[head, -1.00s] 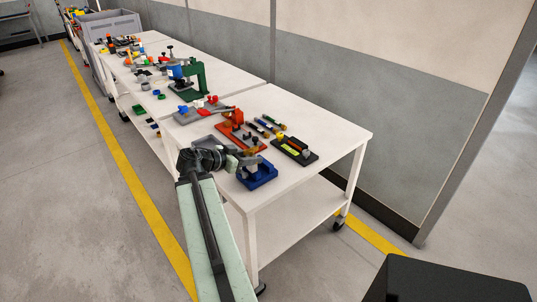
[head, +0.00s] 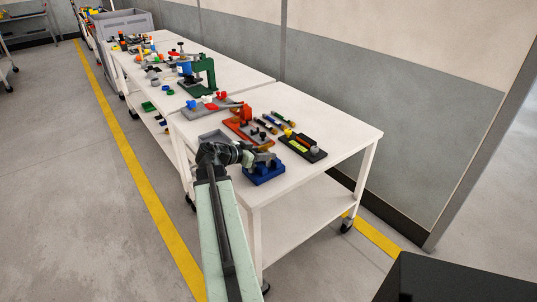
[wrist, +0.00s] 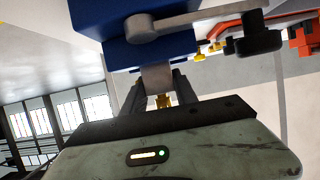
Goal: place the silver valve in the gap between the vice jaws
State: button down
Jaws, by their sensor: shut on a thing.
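The blue vice (head: 266,176) stands at the near corner of the white table, with grey metal parts on top. In the wrist view its blue body (wrist: 130,18) fills the top, with a grey lever (wrist: 170,24) across it. My gripper (wrist: 158,88) is shut on a small silver-grey block with a brass-coloured end, which looks like the silver valve (wrist: 157,75). The valve's grey part reaches the lower blue edge of the vice in that view; I cannot tell whether they touch. In the head view my gripper (head: 247,156) is right beside the vice. The jaw gap is hidden.
The table (head: 342,138) also holds an orange-red fixture (head: 240,128), a black tray with coloured parts (head: 303,147) and a grey tray (head: 213,137). A green press (head: 205,76) stands on the farther table. The table's right end is clear.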

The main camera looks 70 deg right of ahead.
jog(key=shift+f, duration=0.1)
jog(key=c, duration=1)
grip_release()
jog(key=shift+o, duration=0.2)
jog(key=shift+w+a+r+p, duration=0.1)
jog(key=shift+a+r+p, duration=0.2)
jog(key=shift+r, duration=0.15)
jog(key=p+v, duration=0.4)
jog(key=v, duration=0.7)
jog(key=shift+w, duration=0.15)
jog(key=shift+a, duration=0.1)
